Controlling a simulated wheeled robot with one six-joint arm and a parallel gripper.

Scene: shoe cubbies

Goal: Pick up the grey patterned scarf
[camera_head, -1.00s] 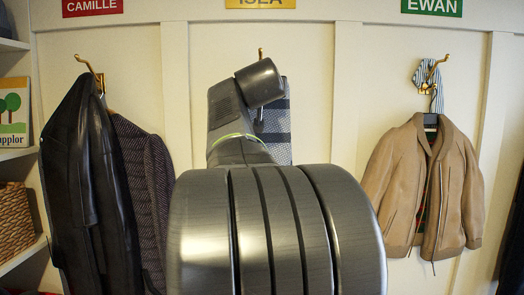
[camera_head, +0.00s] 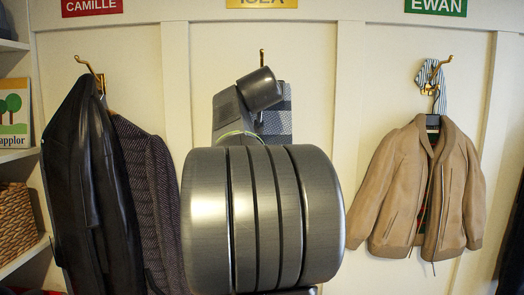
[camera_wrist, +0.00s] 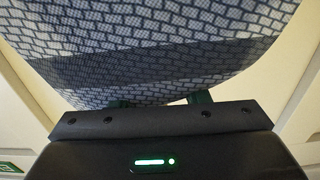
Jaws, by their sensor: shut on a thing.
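The grey patterned scarf (camera_head: 280,118) shows at the right edge of my arm in the head view, under the ISLA sign. Most of it is hidden behind my arm. In the wrist view the scarf (camera_wrist: 150,50) fills the upper middle, pale and dark grey-blue with a small brick-like pattern. My gripper (camera_wrist: 160,99) is shut on the scarf at its lower edge in that view; only short parts of the fingers show. The brass hook (camera_head: 262,58) under ISLA shows just above my arm. Whether the scarf still touches this hook is hidden.
A black jacket (camera_head: 85,180) and dark patterned coat (camera_head: 145,195) hang at left under CAMILLE. A tan jacket (camera_head: 405,190) and striped blue item (camera_head: 428,75) hang at right under EWAN. Shelves with a basket (camera_head: 16,222) stand at far left. Bare wall panel lies either side of my arm.

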